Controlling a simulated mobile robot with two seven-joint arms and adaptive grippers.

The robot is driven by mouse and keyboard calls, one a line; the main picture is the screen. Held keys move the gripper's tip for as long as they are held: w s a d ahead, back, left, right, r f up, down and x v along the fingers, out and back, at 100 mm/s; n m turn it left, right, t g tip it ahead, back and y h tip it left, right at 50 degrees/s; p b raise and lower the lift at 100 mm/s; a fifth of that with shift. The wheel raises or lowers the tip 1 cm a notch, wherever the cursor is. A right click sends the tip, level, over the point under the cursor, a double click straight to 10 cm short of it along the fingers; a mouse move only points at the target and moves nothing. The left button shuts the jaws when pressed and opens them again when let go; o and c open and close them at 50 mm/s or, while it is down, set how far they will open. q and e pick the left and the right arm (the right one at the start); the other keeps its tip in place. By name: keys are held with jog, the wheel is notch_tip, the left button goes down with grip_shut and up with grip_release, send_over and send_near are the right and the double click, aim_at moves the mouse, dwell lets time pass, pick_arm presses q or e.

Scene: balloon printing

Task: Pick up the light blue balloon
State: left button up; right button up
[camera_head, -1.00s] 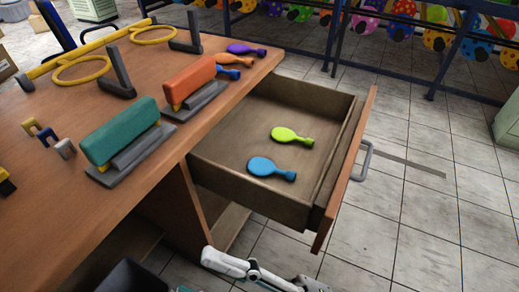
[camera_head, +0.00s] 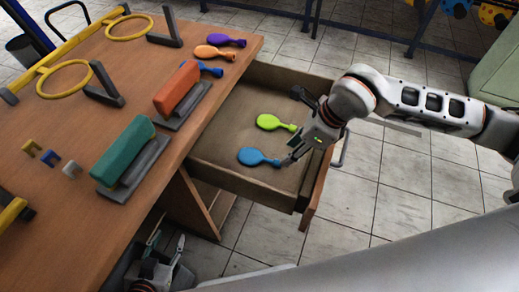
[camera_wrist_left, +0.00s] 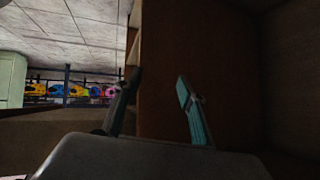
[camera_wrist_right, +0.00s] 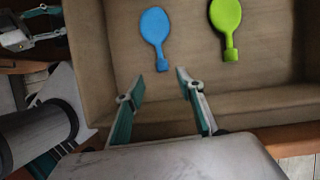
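The light blue balloon (camera_head: 259,157) lies flat in the open drawer, its neck toward the drawer front. In the right wrist view the light blue balloon (camera_wrist_right: 156,34) lies ahead of my right gripper (camera_wrist_right: 158,84), with its neck near the gap between the fingers. My right gripper (camera_head: 291,130) is open, empty and over the front part of the drawer. My left gripper (camera_head: 163,262) is low beside the desk, below the drawer. It is open and empty in the left wrist view (camera_wrist_left: 158,88).
A lime balloon (camera_head: 275,123) lies beside the blue one in the drawer (camera_head: 225,172). On the desk (camera_head: 75,150) are purple (camera_head: 227,42) and orange (camera_head: 214,53) balloons, another blue one, a teal block (camera_head: 123,150) and an orange block (camera_head: 177,88). Drawer walls surround the balloons.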

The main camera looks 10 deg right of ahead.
aim_at(259, 158)
jog(key=shift+x, duration=0.95)
jog(key=x, duration=0.3)
jog(key=b+x, duration=0.1)
jog(key=x, duration=0.1)
jog(key=shift+w+d+f, duration=0.1)
jog(key=shift+w+f, duration=0.05)
jog(key=shift+f, duration=0.3)
jog(key=c, duration=0.8)
